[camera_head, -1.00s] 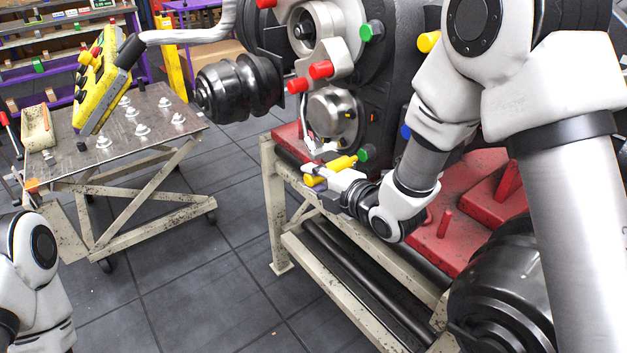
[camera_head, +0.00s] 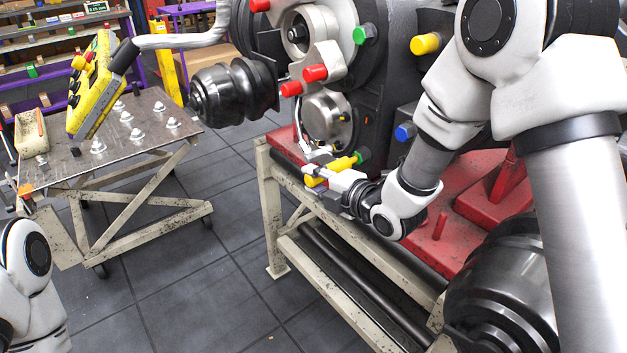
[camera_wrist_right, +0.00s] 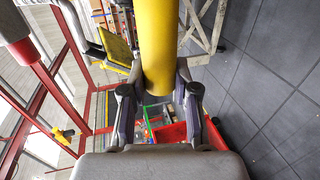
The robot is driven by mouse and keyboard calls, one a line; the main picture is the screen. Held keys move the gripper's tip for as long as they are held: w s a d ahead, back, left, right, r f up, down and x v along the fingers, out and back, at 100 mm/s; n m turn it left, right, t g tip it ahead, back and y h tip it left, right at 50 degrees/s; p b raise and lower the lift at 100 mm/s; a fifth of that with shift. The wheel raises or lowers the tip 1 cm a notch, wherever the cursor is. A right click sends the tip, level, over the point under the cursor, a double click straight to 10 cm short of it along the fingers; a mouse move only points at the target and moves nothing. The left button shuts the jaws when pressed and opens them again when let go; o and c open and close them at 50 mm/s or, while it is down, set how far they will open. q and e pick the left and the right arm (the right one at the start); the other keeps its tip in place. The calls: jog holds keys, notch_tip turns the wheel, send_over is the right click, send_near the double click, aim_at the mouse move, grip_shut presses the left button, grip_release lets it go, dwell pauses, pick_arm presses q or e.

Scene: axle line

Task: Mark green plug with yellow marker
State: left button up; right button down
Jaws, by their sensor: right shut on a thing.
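My right gripper (camera_head: 328,176) is shut on a yellow marker (camera_head: 343,164), which also shows large in the right wrist view (camera_wrist_right: 158,45). The marker lies nearly level, tilted up to the right. Its far end is at the lower green plug (camera_head: 363,154) on the dark housing; I cannot tell for sure whether they touch. Another green plug (camera_head: 365,35) sits higher on the housing. My left arm shows at the lower left edge, but its gripper is out of view.
Red plugs (camera_head: 315,73), a yellow plug (camera_head: 425,44) and a blue plug (camera_head: 405,132) stick out of the housing. The housing stands on a red base (camera_head: 466,180) over a beige frame. A metal cart (camera_head: 80,170) with several bolts stands at the left.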

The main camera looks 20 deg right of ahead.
jog(key=s+a, duration=0.2)
jog(key=a, duration=0.3)
jog(key=shift+a+b, duration=0.3)
jog(key=shift+a, duration=0.05)
dwell(0.3)
